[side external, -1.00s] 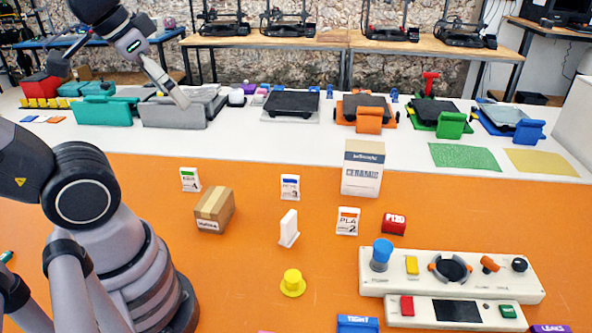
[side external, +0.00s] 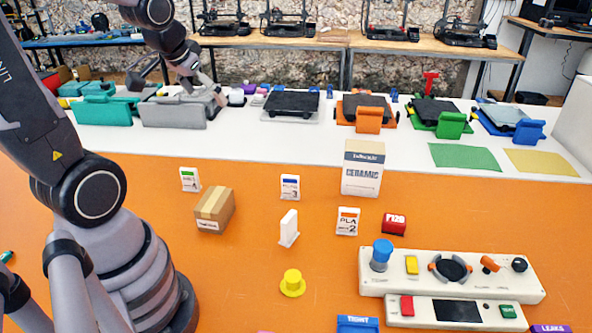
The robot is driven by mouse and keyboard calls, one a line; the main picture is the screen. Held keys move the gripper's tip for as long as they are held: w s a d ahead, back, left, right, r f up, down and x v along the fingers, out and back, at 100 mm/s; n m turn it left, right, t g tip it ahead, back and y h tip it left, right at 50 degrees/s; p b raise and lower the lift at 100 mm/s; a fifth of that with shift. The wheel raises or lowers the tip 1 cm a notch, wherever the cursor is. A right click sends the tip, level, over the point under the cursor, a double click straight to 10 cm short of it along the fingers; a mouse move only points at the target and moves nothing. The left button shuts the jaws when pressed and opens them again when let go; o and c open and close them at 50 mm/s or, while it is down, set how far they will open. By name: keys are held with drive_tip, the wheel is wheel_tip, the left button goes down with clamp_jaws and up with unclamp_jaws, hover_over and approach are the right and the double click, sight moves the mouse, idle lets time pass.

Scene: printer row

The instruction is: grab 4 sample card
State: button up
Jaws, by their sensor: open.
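A small white card with a green band (side external: 190,179) stands upright at the back left of the orange surface; its number looks like a 4 but is too small to be sure. A blue-banded card marked 3 (side external: 290,187) and an orange-banded PLA card marked 2 (side external: 348,221) stand to its right. A blank white card (side external: 288,229) stands edge-on between them, its face not readable. My gripper (side external: 178,84) is open and empty, at the upper left, in front of the grey printer in the picture, well above and apart from the cards.
A brown cardboard box (side external: 214,210) sits just right of and in front of the green-banded card. A tall CERAMIC box (side external: 362,168), a red block (side external: 394,224), a yellow knob (side external: 292,283) and a control panel (side external: 450,275) stand further right. Several printers line the white strip behind.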

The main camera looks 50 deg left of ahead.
drive_tip(key=a+f+n+y, duration=0.1)
drive_tip(key=a+f+n, duration=0.2)
drive_tip(key=a+f, duration=0.85)
drive_tip(key=n, duration=0.2)
approach(187, 169)
drive_tip(key=shift+g+y, duration=0.3)
drive_tip(key=shift+y, duration=0.1)
drive_tip(key=x, duration=1)
drive_tip(key=shift+w+d+f, duration=0.2)
drive_tip(key=shift+w+d, duration=0.15)
drive_tip(key=shift+w, duration=0.05)
drive_tip(key=c, duration=1)
